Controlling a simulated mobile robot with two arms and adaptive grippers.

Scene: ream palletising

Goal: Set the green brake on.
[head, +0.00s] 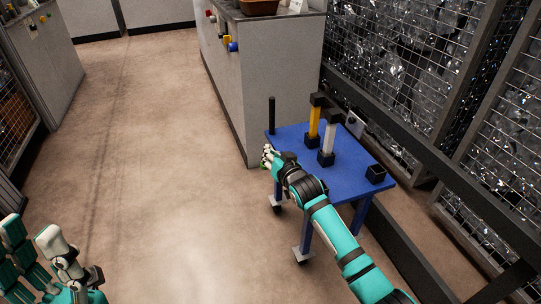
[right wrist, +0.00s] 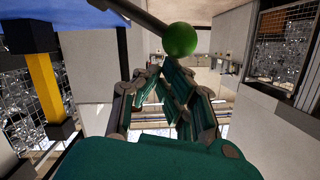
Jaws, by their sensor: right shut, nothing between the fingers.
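The green brake shows in the right wrist view as a green ball knob (right wrist: 180,39) on the end of a grey rod (right wrist: 146,17). My right gripper (right wrist: 160,72) is shut and empty, its fingertips close by the knob; I cannot tell whether they touch. In the head view my right gripper (head: 267,156) is at the left edge of the blue cart (head: 350,178) and hides most of the brake. My left gripper (head: 36,240) is open and empty at the lower left, far from the cart.
The floor at left is clear.

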